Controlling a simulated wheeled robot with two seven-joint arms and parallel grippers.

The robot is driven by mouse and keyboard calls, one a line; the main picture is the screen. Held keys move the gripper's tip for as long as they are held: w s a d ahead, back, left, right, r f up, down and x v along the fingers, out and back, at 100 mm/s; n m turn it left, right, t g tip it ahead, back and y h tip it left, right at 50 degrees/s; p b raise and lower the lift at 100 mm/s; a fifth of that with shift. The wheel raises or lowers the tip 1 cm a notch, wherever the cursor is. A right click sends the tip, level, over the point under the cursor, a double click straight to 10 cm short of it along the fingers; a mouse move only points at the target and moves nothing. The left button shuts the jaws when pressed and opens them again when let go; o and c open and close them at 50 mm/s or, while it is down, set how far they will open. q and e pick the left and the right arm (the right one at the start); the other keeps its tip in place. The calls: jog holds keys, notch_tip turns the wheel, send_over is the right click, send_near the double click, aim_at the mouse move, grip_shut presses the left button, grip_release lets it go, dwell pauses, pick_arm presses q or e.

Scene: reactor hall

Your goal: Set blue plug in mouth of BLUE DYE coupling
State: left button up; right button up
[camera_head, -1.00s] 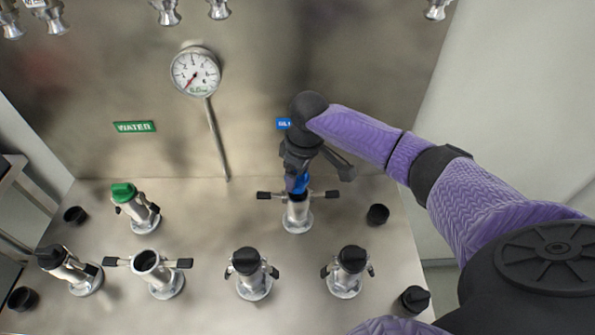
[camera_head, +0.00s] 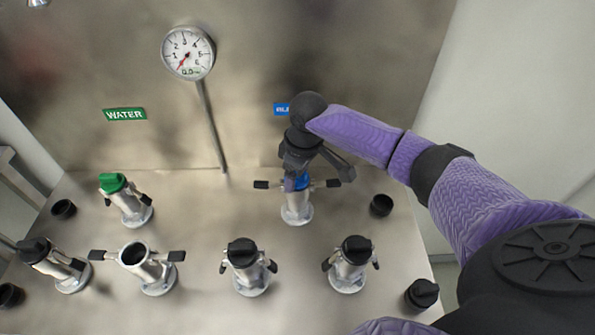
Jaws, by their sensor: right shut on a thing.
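The blue plug (camera_head: 297,182) is in my right gripper (camera_head: 298,172), at the mouth of the coupling (camera_head: 296,209) below the blue label (camera_head: 282,109). The arm partly covers that label, so only its first letters show. My right gripper is shut on the plug and hides most of it. I cannot tell how deep the plug sits in the mouth. The coupling stands upright with its two dark levers spread out to the sides. My left gripper is not in view.
A green-plugged coupling (camera_head: 126,200) stands at the left below the WATER label (camera_head: 125,114). An open-mouthed coupling (camera_head: 146,268) and several black-plugged ones stand in front. Loose black caps (camera_head: 381,205) lie on the steel deck. A gauge (camera_head: 188,53) rises behind.

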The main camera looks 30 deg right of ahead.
jog(key=o, duration=1.1)
